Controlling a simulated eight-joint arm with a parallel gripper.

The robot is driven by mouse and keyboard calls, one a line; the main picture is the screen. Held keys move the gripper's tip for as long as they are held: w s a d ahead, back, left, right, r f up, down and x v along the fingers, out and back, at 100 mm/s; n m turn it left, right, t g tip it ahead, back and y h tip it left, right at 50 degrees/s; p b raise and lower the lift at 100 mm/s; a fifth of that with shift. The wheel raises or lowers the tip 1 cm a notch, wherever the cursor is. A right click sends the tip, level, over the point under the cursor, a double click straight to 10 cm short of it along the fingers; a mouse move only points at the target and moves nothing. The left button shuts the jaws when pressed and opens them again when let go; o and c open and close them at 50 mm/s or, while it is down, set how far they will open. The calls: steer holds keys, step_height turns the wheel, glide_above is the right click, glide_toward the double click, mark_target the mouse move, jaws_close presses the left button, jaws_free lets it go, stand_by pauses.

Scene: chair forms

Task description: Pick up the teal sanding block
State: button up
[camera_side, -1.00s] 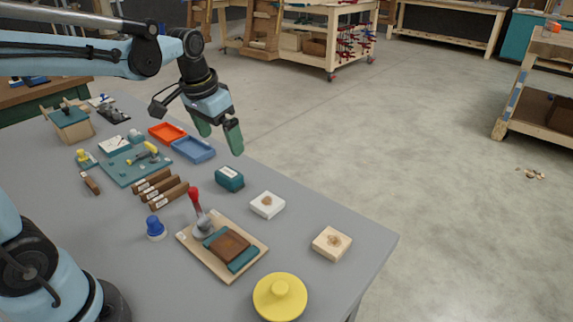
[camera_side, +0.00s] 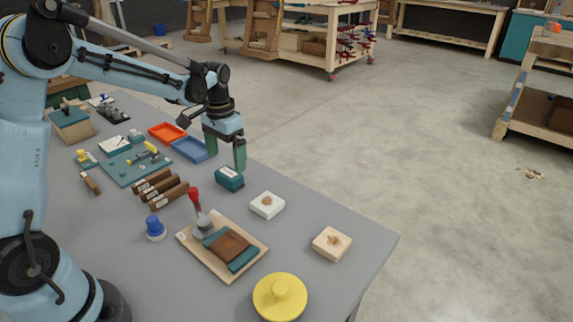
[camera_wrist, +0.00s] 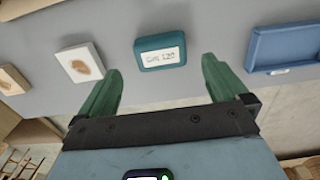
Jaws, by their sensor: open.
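The teal sanding block (camera_side: 229,178) lies on the grey table near its far edge, right of the blue tray. In the wrist view the block (camera_wrist: 160,51) shows a white label reading something like "Grit 120". My gripper (camera_side: 224,150) is open and points down just above and behind the block. In the wrist view its two green fingers (camera_wrist: 160,82) are spread wide, with the block ahead of the tips and between their lines. The fingers hold nothing. A second teal piece (camera_side: 244,258) lies under a brown block on a wooden board.
The blue tray (camera_side: 190,148) and orange tray (camera_side: 167,132) are left of the block. A white square with a brown patch (camera_side: 267,205) and a wooden square (camera_side: 331,243) are to its right. A red-handled tool (camera_side: 198,212) stands nearer the front.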

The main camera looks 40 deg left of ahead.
mark_target(228, 172)
steer(key=shift+f, duration=3)
steer(key=c, duration=1)
steer(key=shift+o, duration=0.2)
steer(key=shift+r, duration=0.45)
steer(key=r, duration=0.3)
steer(key=shift+d+r, duration=0.3)
steer(key=shift+r, duration=0.05)
steer(key=s+d+r, duration=0.3)
steer(key=d+r, duration=0.3)
steer(key=d, duration=0.4)
steer(key=shift+d+r, duration=0.2)
steer(key=shift+d, duration=0.1)
